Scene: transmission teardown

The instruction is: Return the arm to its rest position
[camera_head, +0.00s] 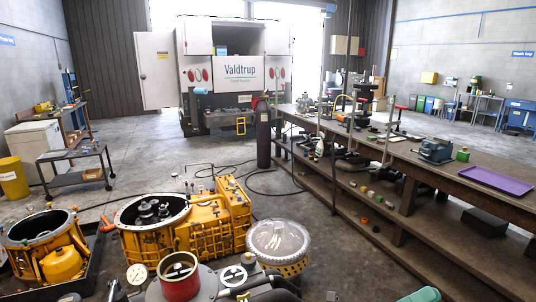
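My gripper does not show in the head view, and I cannot see what the arm is doing. A large yellow transmission housing (213,222) stands open on the floor at lower left, with gears showing inside its round opening. A second yellow housing (62,264) sits at the far left in a dark tray (98,246). A round yellow part with a pale top (278,240) stands right of the large housing.
A long workbench (400,152) with tools runs along the right, bearing a purple tray (496,181). A dark gas cylinder (263,133) stands by its far end. A red cylindrical part (180,283) is at the bottom. A cart (76,155) stands left; the middle floor is mostly clear.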

